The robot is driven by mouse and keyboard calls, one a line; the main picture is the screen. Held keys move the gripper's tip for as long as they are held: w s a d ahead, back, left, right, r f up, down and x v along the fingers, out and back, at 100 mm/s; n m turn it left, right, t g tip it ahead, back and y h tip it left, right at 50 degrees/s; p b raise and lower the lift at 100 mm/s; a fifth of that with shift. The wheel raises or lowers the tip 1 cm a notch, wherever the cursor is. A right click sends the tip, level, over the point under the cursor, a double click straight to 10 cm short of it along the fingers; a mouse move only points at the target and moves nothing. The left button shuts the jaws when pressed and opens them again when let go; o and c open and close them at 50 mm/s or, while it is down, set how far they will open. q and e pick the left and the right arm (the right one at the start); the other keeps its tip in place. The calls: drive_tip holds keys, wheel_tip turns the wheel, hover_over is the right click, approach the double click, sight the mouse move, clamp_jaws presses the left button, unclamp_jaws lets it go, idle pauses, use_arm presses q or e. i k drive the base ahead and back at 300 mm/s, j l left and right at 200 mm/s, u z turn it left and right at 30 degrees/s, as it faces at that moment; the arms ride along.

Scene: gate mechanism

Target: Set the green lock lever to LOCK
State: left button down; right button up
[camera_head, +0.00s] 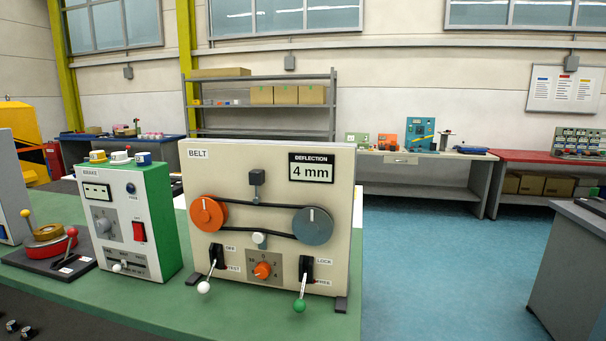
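The green lock lever (300,305) is at the lower right of the beige BELT panel (338,215). Its green knob hangs down and toward me from a black switch base (306,268). The LOCK label (323,261) is beside the upper part of the base. The FREE label (322,282) is beside the lower part, and the lever points down on that side. Neither of my grippers is in view.
A white-knobbed lever (204,287) marked OFF/TEST and an orange dial (262,270) are left of the green lever. The green-and-white BRAKE box (129,219) stands close to the panel's left. Green bench top (250,315) is clear in front.

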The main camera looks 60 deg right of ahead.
sight(299, 305)
drive_tip(key=z, duration=1.65)
